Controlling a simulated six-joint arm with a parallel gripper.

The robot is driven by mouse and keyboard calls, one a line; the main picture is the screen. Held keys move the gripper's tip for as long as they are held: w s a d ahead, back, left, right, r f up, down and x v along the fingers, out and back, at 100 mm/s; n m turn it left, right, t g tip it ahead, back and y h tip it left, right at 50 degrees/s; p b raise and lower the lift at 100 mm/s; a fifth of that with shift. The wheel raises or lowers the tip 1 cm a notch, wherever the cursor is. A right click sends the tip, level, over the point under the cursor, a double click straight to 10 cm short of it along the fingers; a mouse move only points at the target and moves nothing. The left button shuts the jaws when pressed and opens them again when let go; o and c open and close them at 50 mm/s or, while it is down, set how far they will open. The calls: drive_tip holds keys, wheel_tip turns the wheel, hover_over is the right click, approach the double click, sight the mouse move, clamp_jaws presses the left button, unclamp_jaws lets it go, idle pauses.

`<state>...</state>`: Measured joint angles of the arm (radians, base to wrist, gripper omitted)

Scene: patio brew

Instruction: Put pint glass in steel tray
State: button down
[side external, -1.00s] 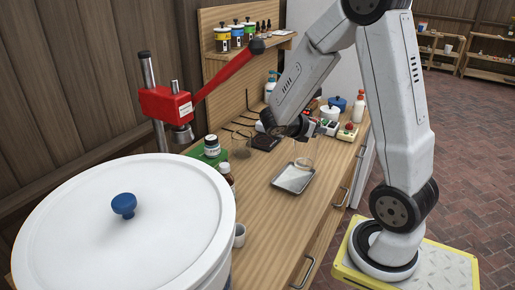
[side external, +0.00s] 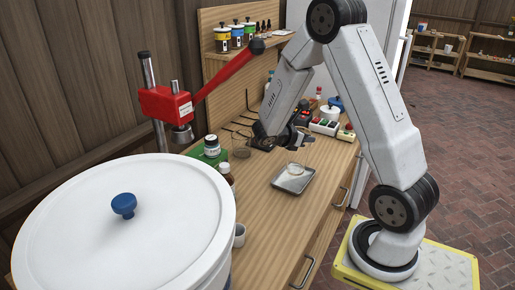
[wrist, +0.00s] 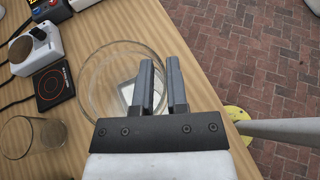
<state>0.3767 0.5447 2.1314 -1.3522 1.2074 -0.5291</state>
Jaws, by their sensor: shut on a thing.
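The clear pint glass (wrist: 108,72) is held by its wall between the two dark fingers of my gripper (wrist: 161,68) in the wrist view. In the side view the glass (side external: 295,168) shows faintly over the steel tray (side external: 300,189), below my gripper. The tray is a shallow grey rectangle on the wooden bench, and part of it shows through the glass in the wrist view. I cannot tell whether the glass base touches the tray floor.
Another clear glass (wrist: 32,136) stands to the left, near a black scale (wrist: 54,86). A large white lidded bucket (side external: 70,225) fills the front left.

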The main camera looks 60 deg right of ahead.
sight(303, 162)
drive_tip(key=shift+w+d+f, duration=0.15)
drive_tip(key=shift+f, duration=1.6)
drive_tip(key=c, duration=0.6)
unclamp_jaws()
drive_tip(key=shift+f, duration=0.15)
